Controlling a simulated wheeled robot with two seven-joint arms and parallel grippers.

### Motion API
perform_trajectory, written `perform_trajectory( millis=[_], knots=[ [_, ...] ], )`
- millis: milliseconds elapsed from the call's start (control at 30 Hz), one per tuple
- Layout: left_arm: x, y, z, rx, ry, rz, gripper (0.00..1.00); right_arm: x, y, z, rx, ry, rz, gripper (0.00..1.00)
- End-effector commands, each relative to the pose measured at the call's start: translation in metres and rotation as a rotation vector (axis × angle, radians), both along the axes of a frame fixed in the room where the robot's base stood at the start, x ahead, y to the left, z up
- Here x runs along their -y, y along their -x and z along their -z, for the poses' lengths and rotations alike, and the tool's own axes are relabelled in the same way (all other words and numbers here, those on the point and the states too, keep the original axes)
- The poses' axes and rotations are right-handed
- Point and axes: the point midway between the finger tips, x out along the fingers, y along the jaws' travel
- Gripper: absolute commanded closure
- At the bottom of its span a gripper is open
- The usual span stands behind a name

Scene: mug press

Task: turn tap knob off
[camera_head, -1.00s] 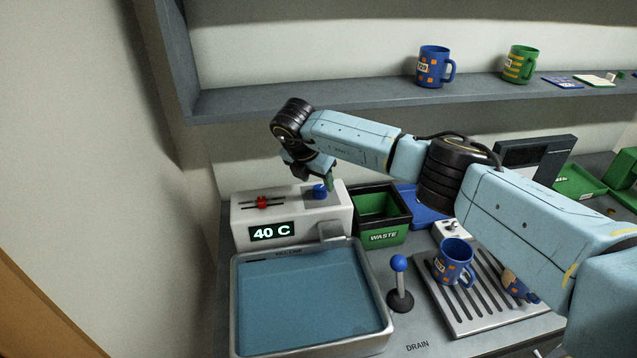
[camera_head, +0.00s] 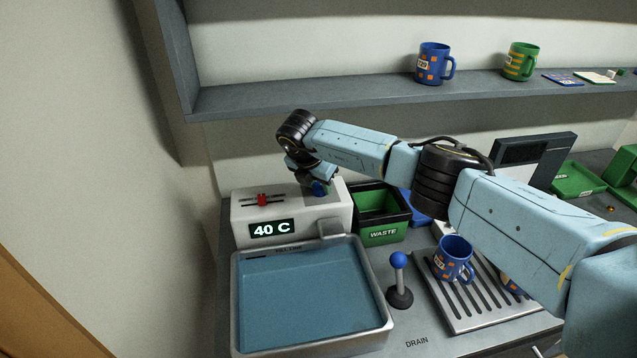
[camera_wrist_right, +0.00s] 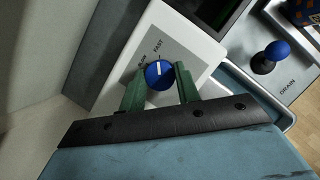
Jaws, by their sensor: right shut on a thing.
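The blue tap knob (camera_head: 320,187) sits on top of the white tap unit (camera_head: 292,233), whose display reads 40 C. In the right wrist view the knob (camera_wrist_right: 159,75) shows a white pointer line, with the word FAST printed on the panel beside it. My right gripper (camera_wrist_right: 159,83) has its two green fingers on either side of the knob and is shut on it. In the head view the wrist hides part of the knob. My left gripper is not in view.
A sink (camera_head: 247,346) full of water lies in front of the tap unit. A red slider (camera_head: 262,199) is left of the knob. A green waste bin (camera_head: 383,235) stands to the right. A blue-topped lever (camera_head: 399,262) and a drain rack (camera_head: 455,318) with mugs are further right.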

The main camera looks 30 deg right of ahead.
Motion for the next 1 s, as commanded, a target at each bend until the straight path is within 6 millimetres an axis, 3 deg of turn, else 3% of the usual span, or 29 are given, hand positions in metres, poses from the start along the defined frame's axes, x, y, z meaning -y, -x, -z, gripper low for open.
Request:
perform_trajectory(
  millis=[467, 1000],
  knots=[
    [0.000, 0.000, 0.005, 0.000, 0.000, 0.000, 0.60, 0.001, 0.001, 0.000, 0.002, -0.001, -0.147, 0.91],
    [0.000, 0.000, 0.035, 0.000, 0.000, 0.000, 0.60, 0.004, 0.003, 0.002, 0.002, 0.000, -0.641, 0.91]
  ],
)
